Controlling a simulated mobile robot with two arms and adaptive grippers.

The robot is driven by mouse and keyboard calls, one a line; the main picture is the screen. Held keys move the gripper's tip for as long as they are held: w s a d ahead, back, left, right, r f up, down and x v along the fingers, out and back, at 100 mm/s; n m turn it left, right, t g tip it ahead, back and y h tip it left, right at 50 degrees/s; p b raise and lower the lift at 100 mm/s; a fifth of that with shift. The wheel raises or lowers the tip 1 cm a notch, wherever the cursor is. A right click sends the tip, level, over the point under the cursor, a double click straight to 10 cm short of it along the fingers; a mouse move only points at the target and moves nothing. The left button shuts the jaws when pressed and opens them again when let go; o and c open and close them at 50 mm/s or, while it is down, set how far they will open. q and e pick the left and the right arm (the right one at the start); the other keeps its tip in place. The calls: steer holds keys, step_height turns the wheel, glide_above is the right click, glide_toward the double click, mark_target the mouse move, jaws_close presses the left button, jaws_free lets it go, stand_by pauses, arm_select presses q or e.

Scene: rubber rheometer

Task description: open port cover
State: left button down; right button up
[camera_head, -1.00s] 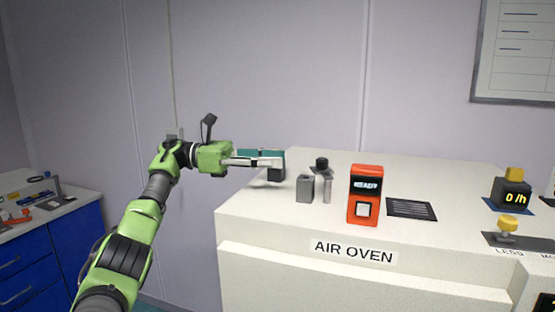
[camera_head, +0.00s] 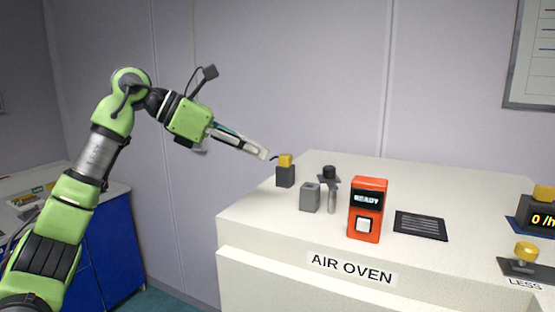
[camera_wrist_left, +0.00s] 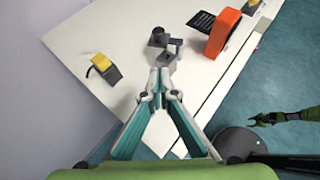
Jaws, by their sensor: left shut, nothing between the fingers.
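A dark block with a yellow top (camera_head: 285,162) stands at the left of the white oven's top. It also shows in the left wrist view (camera_wrist_left: 103,65). Beside it are a grey block (camera_head: 310,197) and a black-capped post (camera_head: 330,175). I cannot tell for sure which part is the port cover. My left gripper (camera_head: 265,155) is shut and empty, just left of and slightly above the yellow-topped block, apart from it. In the left wrist view its fingertips (camera_wrist_left: 160,75) meet. My right gripper (camera_wrist_left: 260,119) shows small at the right, its jaws unclear.
The white air oven (camera_head: 270,225) carries an orange READY unit (camera_head: 367,208), a dark vent (camera_head: 420,226) and a yellow knob (camera_head: 525,252). A yellow-topped counter (camera_head: 540,205) stands at the far right. A blue cabinet (camera_head: 110,260) is at the left.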

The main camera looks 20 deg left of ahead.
mark_target(323, 174)
arm_select(q)
steer(key=p+x, duration=0.2)
steer(key=x, duration=0.7)
steer(key=shift+d+f+p, duration=0.1)
steer(key=shift+d+p, duration=0.1)
steer(key=shift+p, duration=0.15)
steer(key=shift+w+d+p, duration=0.85)
steer(key=shift+w+d, duration=0.3)
steer(key=shift+d, duration=0.05)
steer(key=shift+w+d+f, duration=0.1)
steer(key=shift+w+d, duration=0.1)
steer(key=shift+d, duration=0.05)
arm_select(e)
steer(key=r, duration=0.1)
steer(key=s+r, duration=0.1)
steer(key=r, duration=0.1)
steer(key=s+a+r, duration=0.1)
steer(key=shift+a+r, duration=0.1)
steer(key=shift+r, duration=0.15)
arm_select(q)
steer(key=shift+a+f, duration=0.1)
arm_select(e)
steer(key=shift+s, duration=0.1)
